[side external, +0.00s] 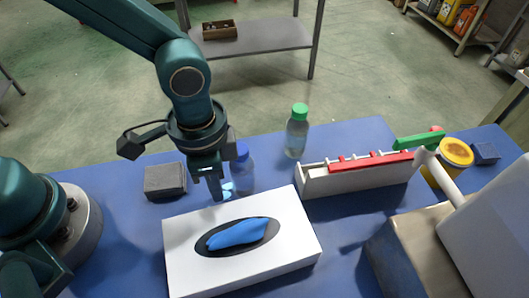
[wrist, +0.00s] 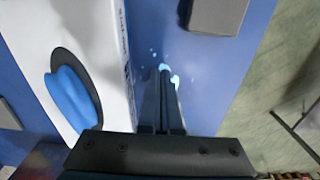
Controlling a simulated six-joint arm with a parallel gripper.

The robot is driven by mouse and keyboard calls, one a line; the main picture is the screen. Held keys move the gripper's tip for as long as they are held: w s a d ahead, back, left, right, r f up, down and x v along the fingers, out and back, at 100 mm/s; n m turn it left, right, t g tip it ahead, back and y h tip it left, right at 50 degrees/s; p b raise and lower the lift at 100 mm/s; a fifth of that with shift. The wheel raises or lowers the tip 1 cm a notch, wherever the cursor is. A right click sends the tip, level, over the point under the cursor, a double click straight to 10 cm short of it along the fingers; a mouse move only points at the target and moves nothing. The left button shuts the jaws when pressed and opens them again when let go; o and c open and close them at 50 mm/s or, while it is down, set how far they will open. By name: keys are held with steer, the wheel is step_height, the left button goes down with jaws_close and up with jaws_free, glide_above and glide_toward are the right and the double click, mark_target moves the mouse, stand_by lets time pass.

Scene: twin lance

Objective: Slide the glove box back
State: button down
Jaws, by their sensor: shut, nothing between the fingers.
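The glove box (side external: 285,262) is a white box lying on the blue table, with a dark oval opening and a blue glove (side external: 237,233) showing in it. My gripper (side external: 219,196) is shut and empty, pointing down just beyond the box's far edge. In the wrist view the closed fingers (wrist: 165,72) are low beside the long printed side of the glove box (wrist: 103,30). I cannot tell whether they touch it. The blue glove (wrist: 75,98) also shows there in the oval opening.
A dark grey block (side external: 165,180) lies left of my gripper. A blue-capped bottle (side external: 242,170) stands right behind it, and a green-capped bottle (side external: 297,132) farther right. A white rack with red parts (side external: 345,180) is right of the box. Light blue spots (wrist: 175,78) mark the table near the fingertips.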

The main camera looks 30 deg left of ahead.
mark_target(217, 209)
steer(key=shift+f, duration=0.35)
steer(key=shift+f, duration=0.25)
stand_by(0.5)
steer(key=shift+r, duration=0.2)
steer(key=shift+s, duration=0.1)
stand_by(0.4)
steer(key=shift+s+d, duration=0.65)
steer(key=shift+s+d, duration=0.7)
steer(key=shift+s, duration=0.05)
steer(key=shift+s+d, duration=0.1)
